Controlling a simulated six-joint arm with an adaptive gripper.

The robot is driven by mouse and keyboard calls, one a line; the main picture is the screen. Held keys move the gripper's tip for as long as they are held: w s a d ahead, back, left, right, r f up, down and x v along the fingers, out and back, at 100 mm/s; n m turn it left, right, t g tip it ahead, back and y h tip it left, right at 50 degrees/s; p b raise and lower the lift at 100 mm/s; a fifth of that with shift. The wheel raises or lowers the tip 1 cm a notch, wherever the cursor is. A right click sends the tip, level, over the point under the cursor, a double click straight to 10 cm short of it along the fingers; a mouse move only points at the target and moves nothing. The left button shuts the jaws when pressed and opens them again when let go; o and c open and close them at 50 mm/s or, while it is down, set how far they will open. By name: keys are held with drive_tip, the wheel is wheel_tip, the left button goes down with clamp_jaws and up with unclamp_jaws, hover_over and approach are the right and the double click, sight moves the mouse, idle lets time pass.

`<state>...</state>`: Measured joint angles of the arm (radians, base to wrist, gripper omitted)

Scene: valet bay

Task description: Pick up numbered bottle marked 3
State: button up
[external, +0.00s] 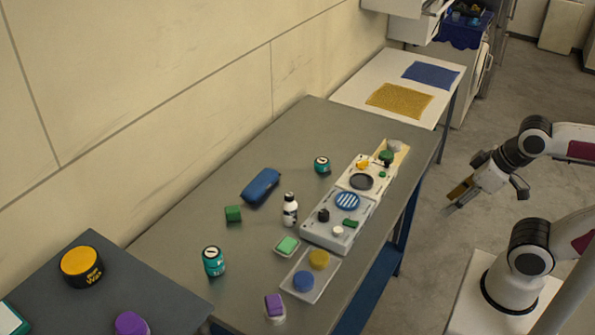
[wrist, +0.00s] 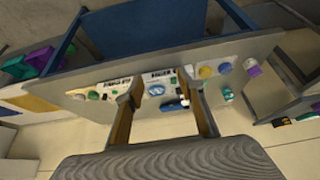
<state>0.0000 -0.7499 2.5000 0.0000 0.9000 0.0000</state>
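No number can be read on any bottle, so I cannot tell which is marked 3. A teal bottle with a dark cap (external: 214,262) stands near the front left of the grey table. A second, similar teal container (external: 321,165) stands farther back. A white bottle with a dark label and cap (external: 289,212) stands upright mid-table. In the wrist view a teal container (wrist: 229,94) shows small, right of the fingers. My gripper (external: 456,198) is off the table's right side, above the floor. In the wrist view my gripper (wrist: 160,85) has its fingers apart, with nothing held.
White trays with small parts (external: 338,232) line the table's right side. A blue case (external: 261,186), a green block (external: 233,213) and a clear tray with yellow and blue discs (external: 318,288) are nearby. A dark side table (external: 130,285) holds a yellow-topped tin (external: 80,264).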

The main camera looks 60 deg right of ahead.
drive_tip(key=w+d+r+n+t+h, duration=0.1)
drive_tip(key=w+d+t, duration=0.15)
drive_tip(key=w, duration=1.05)
drive_tip(key=w+d+r+n+t+h, duration=0.15)
drive_tip(key=w+d, duration=0.25)
drive_tip(key=w, duration=0.9)
drive_tip(key=w+a+f+n+t+y, duration=0.2)
drive_tip(key=w+a+f+y, duration=0.15)
drive_tip(key=w+f, duration=0.4)
drive_tip(key=n+y, duration=0.2)
drive_tip(key=y, duration=0.4)
approach(290, 209)
drive_tip(key=w, duration=0.1)
drive_tip(key=w+d+r, duration=0.2)
drive_tip(key=shift+w+r, duration=0.1)
drive_tip(key=shift+w, duration=0.15)
drive_tip(key=shift+a+f, duration=0.25)
drive_tip(key=shift+a, duration=0.1)
drive_tip(key=shift+x, duration=1.25)
